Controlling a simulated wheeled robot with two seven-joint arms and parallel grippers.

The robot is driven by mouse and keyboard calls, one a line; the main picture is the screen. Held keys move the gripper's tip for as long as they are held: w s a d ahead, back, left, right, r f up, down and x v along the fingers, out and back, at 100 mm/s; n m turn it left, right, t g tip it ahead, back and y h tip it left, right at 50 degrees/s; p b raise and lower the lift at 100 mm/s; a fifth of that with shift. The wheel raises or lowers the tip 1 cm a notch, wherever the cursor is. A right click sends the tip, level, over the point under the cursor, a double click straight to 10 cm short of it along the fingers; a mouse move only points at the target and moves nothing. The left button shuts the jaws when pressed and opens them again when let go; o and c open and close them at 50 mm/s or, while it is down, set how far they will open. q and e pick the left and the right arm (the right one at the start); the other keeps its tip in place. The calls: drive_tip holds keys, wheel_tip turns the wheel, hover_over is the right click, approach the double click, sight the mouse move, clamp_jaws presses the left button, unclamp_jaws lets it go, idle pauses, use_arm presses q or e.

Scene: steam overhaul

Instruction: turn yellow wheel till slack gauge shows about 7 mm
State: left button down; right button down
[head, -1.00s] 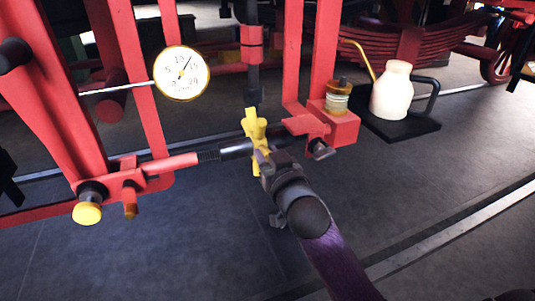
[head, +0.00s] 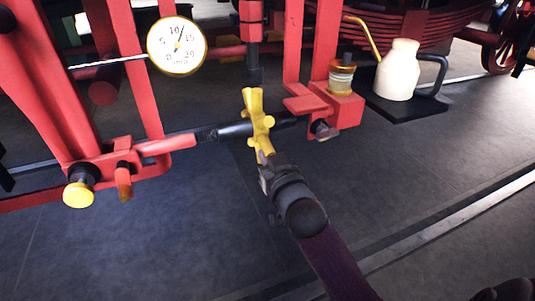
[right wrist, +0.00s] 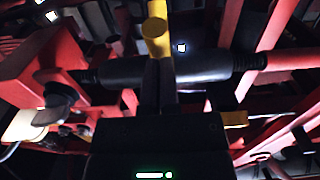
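The yellow wheel (head: 258,122), with several stubby spokes, sits on a dark threaded rod between red frame parts. In the right wrist view one spoke end (right wrist: 155,28) is just in front of my fingertips. The white slack gauge (head: 177,46) has a brass rim; its needle points a little past 10, at about 11 or 12. My right gripper (head: 265,158) is at the wheel's lower spoke, seemingly touching it. Its dark fingers (right wrist: 160,85) look close together, with nothing clearly between them. My left gripper is not in view.
Red brackets (head: 140,148) with a yellow-capped knob (head: 78,194) stand left of the wheel. A brass-topped jar (head: 342,76) and a cream oil can (head: 398,70) on a black tray (head: 410,108) stand to the right. The floor in front is clear.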

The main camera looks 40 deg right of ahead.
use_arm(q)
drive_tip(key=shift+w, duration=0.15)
use_arm(e)
drive_tip(key=shift+r, duration=0.1)
